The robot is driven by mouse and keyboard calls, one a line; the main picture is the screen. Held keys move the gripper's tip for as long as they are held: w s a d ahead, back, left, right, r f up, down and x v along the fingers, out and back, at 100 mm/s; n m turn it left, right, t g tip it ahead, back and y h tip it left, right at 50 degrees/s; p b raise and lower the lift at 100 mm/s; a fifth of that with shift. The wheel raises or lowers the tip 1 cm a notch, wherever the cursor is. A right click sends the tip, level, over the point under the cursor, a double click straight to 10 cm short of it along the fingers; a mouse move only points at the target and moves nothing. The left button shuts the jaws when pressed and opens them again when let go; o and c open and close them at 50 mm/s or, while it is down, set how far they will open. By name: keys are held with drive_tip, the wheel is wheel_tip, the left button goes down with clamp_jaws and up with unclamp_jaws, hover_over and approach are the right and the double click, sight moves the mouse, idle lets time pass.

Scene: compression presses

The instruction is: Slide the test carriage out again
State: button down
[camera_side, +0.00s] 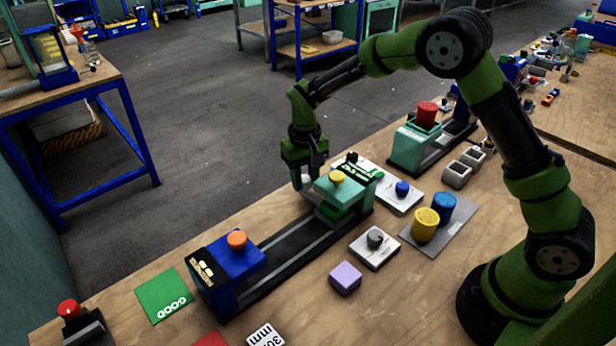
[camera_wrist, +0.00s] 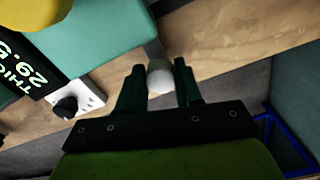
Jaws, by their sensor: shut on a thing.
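A teal block with a yellow knob (camera_side: 337,177) sits at the right end of a dark rail (camera_side: 295,240); I take it to be the press head or carriage, but cannot tell which. In the wrist view its teal top (camera_wrist: 105,45) fills the upper left. A pale round knob (camera_wrist: 160,77) lies between my fingers in the wrist view. My gripper (camera_side: 304,181) reaches down on the far side of the teal block and is shut on this knob.
A blue block with an orange knob (camera_side: 237,240) stands at the rail's left end. A green GOOD mat (camera_side: 165,296) is left. A second press (camera_side: 420,140) stands behind right.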

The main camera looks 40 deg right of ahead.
drive_tip(key=a, duration=1.2)
drive_tip(key=c, duration=0.8)
unclamp_jaws()
drive_tip(key=shift+o, duration=0.2)
wheel_tip(320, 180, up, 17)
